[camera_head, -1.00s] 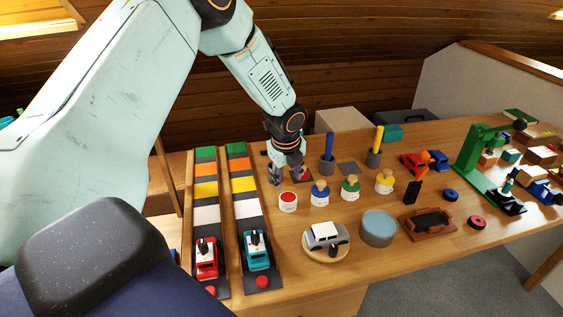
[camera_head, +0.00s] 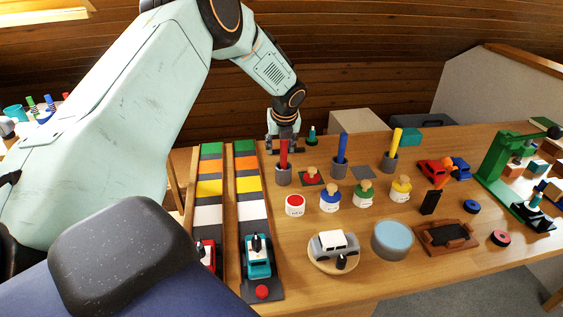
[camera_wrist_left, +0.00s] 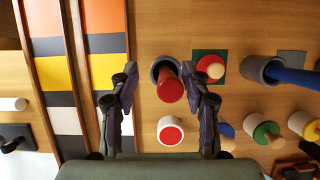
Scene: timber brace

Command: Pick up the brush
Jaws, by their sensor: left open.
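A red brush handle (camera_head: 283,154) stands upright in a grey cup (camera_head: 284,178) beside the colour-striped ramps. In the left wrist view the red handle (camera_wrist_left: 170,88) points up at the camera, in its cup (camera_wrist_left: 157,65). My left gripper (camera_head: 284,143) is open and empty, hanging around the height of the handle's top in the head view. In the left wrist view its fingers (camera_wrist_left: 160,85) lie apart on either side of the handle, with a gap on both sides. The bristles are hidden in the cup. My right gripper is not in view.
A blue handle (camera_head: 342,147) and a yellow handle (camera_head: 394,142) stand in similar cups to the right. A red-marked white pot (camera_head: 295,205) and stamps with wooden knobs (camera_head: 331,198) stand in front. Striped ramps (camera_head: 210,190) with toy cars lie to the left.

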